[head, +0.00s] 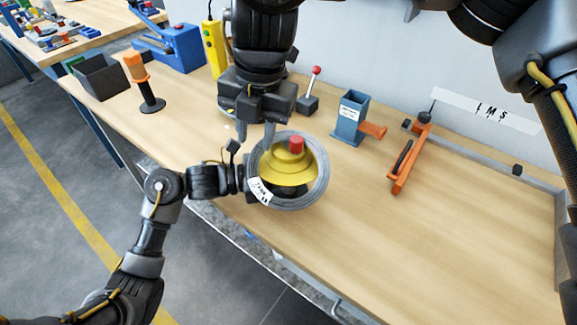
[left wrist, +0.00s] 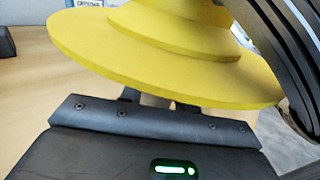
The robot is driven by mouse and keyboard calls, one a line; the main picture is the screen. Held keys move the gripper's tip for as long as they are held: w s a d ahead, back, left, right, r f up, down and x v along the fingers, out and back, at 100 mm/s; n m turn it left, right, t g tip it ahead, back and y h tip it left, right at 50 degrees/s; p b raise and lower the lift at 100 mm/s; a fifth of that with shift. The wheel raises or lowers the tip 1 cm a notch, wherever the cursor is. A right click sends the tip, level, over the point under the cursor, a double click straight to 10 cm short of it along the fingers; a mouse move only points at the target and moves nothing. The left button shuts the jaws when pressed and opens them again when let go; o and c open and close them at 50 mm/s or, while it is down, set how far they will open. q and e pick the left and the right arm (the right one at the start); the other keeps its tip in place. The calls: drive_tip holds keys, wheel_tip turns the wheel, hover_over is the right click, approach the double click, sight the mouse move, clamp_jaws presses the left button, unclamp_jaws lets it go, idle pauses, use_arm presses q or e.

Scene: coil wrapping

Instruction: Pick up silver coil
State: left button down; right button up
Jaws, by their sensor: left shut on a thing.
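The silver coil (head: 322,180) is a grey ring with a white label, seen around a yellow stepped cone (head: 288,166) with a red top. The cone also fills much of the left wrist view (left wrist: 160,60), where a dark curved band, likely the coil (left wrist: 283,60), crosses the right side. My left gripper (head: 248,180) comes in from the left at the coil's left side. My right gripper (head: 256,136) points down at the coil's upper left edge, fingers apart.
Behind stand a blue holder (head: 351,116), a red-knobbed lever (head: 309,95) and a yellow box (head: 214,48). An orange tool (head: 406,165) lies to the right. An orange-topped black stand (head: 147,90) and a dark bin (head: 100,76) are at left. The wooden table's (head: 450,250) right front is clear.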

sight(254, 156)
drive_tip(key=shift+a+f, duration=0.15)
drive_tip(key=shift+f, duration=1.25)
drive_tip(key=shift+a+f, duration=0.15)
drive_tip(key=shift+f, duration=1.2)
clamp_jaws()
